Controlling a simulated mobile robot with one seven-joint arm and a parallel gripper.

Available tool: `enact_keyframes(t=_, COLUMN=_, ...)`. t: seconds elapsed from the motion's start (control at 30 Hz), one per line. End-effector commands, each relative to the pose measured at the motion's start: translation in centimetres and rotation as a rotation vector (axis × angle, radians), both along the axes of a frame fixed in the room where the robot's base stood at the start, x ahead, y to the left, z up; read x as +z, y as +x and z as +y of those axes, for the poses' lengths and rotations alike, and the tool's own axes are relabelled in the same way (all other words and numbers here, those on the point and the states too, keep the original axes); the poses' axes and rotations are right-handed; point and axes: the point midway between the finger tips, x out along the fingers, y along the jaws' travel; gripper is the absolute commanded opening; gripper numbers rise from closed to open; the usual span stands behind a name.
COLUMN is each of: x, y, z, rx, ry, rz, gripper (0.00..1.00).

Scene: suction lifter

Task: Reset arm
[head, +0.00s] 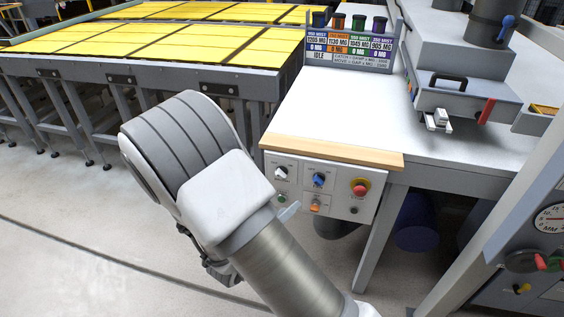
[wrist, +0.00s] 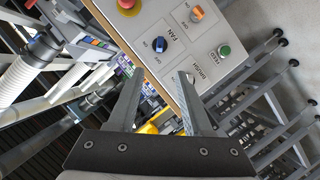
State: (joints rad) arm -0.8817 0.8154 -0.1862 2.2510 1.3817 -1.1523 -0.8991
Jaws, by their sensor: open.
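My gripper (wrist: 158,100) is open and empty in the wrist view, its two grey fingers apart in front of the control panel (wrist: 190,35). In the head view my arm reaches up from the lower middle, and its wrist hides most of the gripper; one fingertip shows beside the panel (head: 325,196). The panel carries a blue knob (head: 319,180), an orange knob (head: 314,206), a red emergency button (head: 360,187), a white-handled knob (head: 281,173) and a green button (head: 282,197). In the wrist view the blue knob (wrist: 159,45) lies between and beyond the fingers. I see no contact with it.
A white worktable (head: 350,115) with a wooden front edge (head: 330,150) stands behind the panel. A label display (head: 348,50) and a grey machine (head: 460,95) stand on it. A long table with yellow panels (head: 150,40) is at the left. The floor at lower left is clear.

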Motion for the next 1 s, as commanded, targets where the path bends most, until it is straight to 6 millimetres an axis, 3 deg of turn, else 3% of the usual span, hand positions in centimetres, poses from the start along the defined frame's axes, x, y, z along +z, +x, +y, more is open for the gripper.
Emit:
enact_keyframes(t=0.17, x=0.3, y=0.3, z=0.1, rx=0.003, ry=0.036, rz=0.003, gripper=0.50)
enact_keyframes(t=0.37, x=2.2, y=2.3, z=1.4, rx=0.049, ry=0.291, rz=0.043, gripper=0.50)
enact_keyframes(t=0.67, x=9.0, y=3.3, z=3.8, rx=0.178, ry=0.723, rz=0.136, gripper=0.50)
enact_keyframes(t=0.87, x=14.5, y=1.4, z=3.9, rx=0.261, ry=0.902, rz=0.212, gripper=0.50)
enact_keyframes(t=1.0, x=18.0, y=-1.1, z=3.0, rx=0.304, ry=0.973, rz=0.274, gripper=0.50)
